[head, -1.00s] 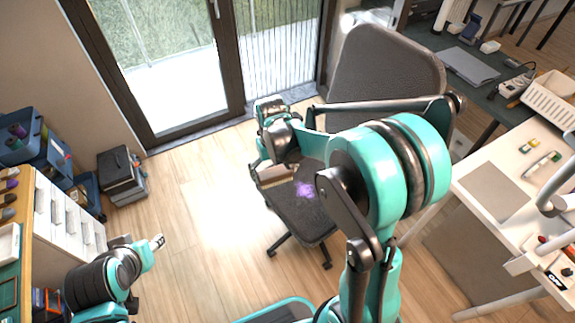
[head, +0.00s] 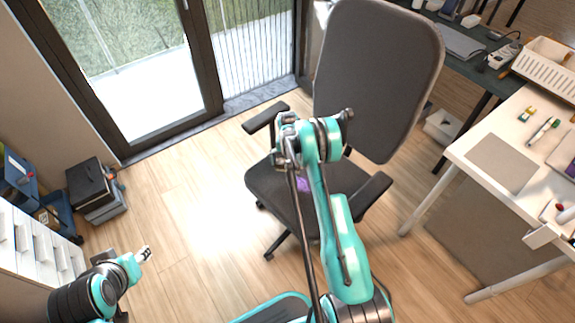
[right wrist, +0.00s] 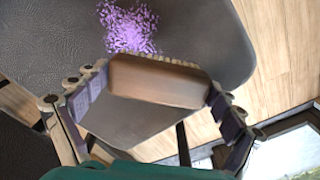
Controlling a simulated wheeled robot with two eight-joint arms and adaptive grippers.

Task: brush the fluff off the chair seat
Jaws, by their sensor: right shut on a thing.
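The dark chair seat (head: 268,185) is in the middle of the head view. A patch of purple fluff (head: 303,184) lies on it, partly hidden by my right arm. In the right wrist view the fluff (right wrist: 130,27) is a loose speckled patch on the seat (right wrist: 55,40), just beyond the brush. My right gripper (right wrist: 155,92) is shut on the wooden brush (right wrist: 158,80), whose bristles face the fluff. Whether the bristles touch the seat is unclear. In the head view the brush is hidden behind the arm. My left gripper (head: 145,254) is at the lower left, away from the chair, apparently empty.
The chair's tall backrest (head: 375,75) and its armrests (head: 265,117) stand around the seat. A white table (head: 545,130) is at the right. A dark case (head: 95,190) and white drawers (head: 35,250) are at the left. The floor left of the chair is clear.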

